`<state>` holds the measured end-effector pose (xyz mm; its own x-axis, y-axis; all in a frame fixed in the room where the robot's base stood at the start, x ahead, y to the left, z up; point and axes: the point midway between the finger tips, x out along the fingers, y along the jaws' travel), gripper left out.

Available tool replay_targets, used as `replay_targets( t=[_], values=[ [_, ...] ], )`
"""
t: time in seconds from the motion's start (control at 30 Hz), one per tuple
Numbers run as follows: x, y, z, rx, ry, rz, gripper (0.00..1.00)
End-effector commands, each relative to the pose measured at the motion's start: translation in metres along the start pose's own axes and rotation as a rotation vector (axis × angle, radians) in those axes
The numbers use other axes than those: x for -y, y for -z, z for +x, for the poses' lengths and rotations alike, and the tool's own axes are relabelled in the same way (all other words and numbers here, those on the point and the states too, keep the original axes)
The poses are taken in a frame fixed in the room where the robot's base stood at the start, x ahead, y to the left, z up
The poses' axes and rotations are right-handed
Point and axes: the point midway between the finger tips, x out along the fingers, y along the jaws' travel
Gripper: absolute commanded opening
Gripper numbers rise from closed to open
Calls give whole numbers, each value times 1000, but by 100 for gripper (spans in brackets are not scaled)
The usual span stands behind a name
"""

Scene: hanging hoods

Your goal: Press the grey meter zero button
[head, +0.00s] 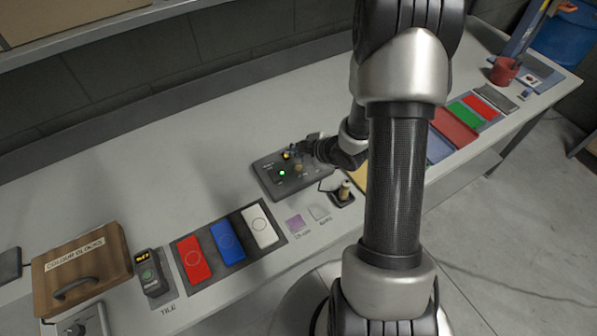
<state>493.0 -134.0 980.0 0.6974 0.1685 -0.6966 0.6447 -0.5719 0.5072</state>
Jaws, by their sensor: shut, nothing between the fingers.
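A dark grey panel (262,171) lies on the bench at the middle of the head view. It bears a lit green spot (282,173), a small yellow-lit part (287,155) and a dull brass-coloured round part (299,167). My gripper (297,150) is shut and empty, low over the panel's right back part, and hides some of it. I cannot tell whether it touches the panel. The labels are too small to read, so I cannot tell which button is the grey zero button.
Red, blue and white tiles (261,227) lie in a dark tray right of the small meter. A wooden box (80,262) labelled "COLOUR BLOCKS" is far left. A small holder (342,195) stands near the front edge. The bench behind the panel is clear.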

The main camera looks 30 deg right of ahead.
Motion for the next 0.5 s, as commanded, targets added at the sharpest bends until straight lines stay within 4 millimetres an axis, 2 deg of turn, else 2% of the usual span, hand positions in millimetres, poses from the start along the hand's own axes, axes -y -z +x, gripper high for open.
replay_targets(
  t=[0.03, 0.2, 0.5],
  values=[
    [7, -7, 10, 0, 1, 1, 0],
    [18, -18, 24, 1, 0, 0, 0],
    [21, -21, 29, 0, -1, 0, 0]
  ],
)
